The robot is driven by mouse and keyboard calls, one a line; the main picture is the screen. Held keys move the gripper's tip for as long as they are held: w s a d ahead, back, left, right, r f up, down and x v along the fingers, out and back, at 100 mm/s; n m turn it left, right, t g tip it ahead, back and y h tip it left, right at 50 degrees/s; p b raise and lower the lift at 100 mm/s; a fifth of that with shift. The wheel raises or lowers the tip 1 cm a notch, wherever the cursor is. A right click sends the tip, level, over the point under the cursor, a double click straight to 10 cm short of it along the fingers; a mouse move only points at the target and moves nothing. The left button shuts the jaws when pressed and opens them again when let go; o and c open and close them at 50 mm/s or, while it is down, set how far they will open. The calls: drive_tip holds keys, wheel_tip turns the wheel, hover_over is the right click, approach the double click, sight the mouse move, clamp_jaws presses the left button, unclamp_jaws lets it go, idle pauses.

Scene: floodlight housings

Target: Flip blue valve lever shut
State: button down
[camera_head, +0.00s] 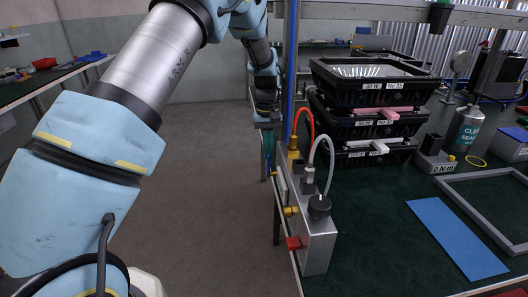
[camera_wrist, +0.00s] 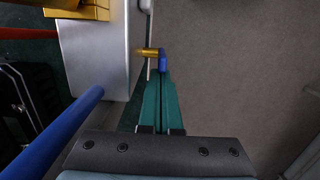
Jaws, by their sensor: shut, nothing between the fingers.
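In the wrist view, the small blue valve lever (camera_wrist: 163,61) sits at the end of a short brass stem (camera_wrist: 149,52) on the side of a silver block (camera_wrist: 95,45). My gripper (camera_wrist: 161,76) has its green fingers shut together and empty. Their tips are right at the lever; I cannot tell whether they touch it. In the head view, my gripper (camera_head: 267,162) hangs at the bench's left edge, beside the metal valve box (camera_head: 319,243). I cannot make out the blue lever in the head view.
A blue upright post (camera_head: 290,75) stands close to my gripper and crosses the wrist view at lower left. Stacked black housings (camera_head: 371,125) stand right. Open floor (camera_head: 205,180) lies left.

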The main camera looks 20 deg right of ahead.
sight(269, 166)
drive_tip(key=shift+s, duration=0.15)
drive_tip(key=s+t+b, duration=0.2)
drive_tip(key=s+a+t+h+b, duration=0.1)
drive_tip(key=t+b, duration=0.1)
drive_tip(key=b, duration=0.1)
drive_tip(key=shift+s+a, duration=0.1)
drive_tip(key=shift+s, duration=0.25)
drive_tip(key=shift+s+a, duration=0.1)
drive_tip(key=shift+s, duration=0.1)
drive_tip(key=shift+s+a+f, duration=0.2)
drive_tip(key=shift+s+f, duration=0.2)
drive_tip(key=shift+s, duration=0.35)
drive_tip(key=shift+s+f, duration=0.1)
drive_tip(key=shift+s, duration=0.05)
